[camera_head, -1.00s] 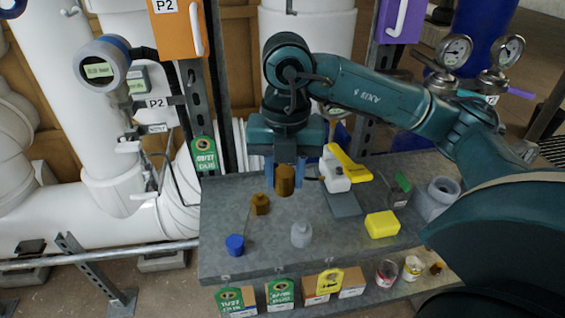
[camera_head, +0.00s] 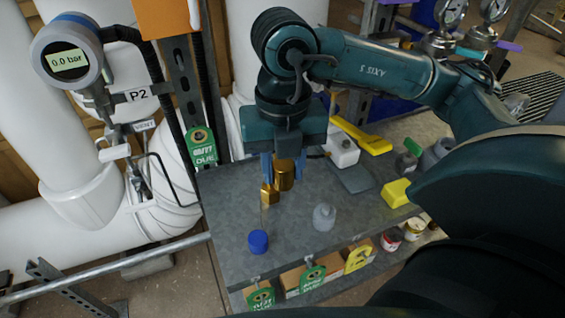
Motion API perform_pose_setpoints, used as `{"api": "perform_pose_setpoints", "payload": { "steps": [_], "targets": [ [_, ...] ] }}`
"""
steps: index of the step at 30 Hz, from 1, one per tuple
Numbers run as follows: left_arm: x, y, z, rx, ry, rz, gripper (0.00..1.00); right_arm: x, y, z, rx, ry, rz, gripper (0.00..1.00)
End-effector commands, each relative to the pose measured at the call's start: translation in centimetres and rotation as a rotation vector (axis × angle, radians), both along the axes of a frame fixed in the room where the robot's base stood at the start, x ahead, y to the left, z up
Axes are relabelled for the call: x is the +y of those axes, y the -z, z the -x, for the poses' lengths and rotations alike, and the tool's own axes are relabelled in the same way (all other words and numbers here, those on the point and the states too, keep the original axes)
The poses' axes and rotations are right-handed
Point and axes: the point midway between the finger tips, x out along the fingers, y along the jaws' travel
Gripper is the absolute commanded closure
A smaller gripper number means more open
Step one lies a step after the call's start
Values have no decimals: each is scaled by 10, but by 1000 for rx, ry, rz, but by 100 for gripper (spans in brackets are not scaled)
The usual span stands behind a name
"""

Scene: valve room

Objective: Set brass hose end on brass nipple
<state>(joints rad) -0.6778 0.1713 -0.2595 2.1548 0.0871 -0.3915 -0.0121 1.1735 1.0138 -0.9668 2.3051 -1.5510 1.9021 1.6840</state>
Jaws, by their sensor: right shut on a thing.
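My right gripper (camera_head: 284,166) points down over the grey bench and is shut on the brass hose end (camera_head: 284,177), a brass-coloured cylinder between its blue fingers. The brass nipple (camera_head: 269,194) is a smaller faceted brass piece just below and left of the hose end. In the picture the hose end overlaps the nipple's upper right side. I cannot tell whether they touch. The hose end looks upright and beside the nipple, not centred over it. My left gripper is not in view.
On the bench (camera_head: 228,225) stand a blue cap (camera_head: 258,241), a grey bottle (camera_head: 324,217), a yellow block (camera_head: 396,193) and a white-and-yellow tool (camera_head: 342,149). A gauge reading 0.0 bar (camera_head: 70,62) and white pipes are at left. A rail (camera_head: 110,267) runs along the lower left.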

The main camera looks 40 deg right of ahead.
Motion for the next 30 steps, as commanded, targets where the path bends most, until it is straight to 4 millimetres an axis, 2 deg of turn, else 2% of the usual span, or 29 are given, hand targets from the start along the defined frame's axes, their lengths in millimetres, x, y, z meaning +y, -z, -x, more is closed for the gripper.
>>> {"api": "perform_pose_setpoints", "payload": {
  "steps": [20,24,30],
  "targets": [
    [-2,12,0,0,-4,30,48,-15,23,-61,-1,3,0,84],
    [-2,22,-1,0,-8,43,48,-15,38,-62,-1,1,0,84],
    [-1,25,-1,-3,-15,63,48,-15,46,-62,-1,1,0,84]
  ]
}}
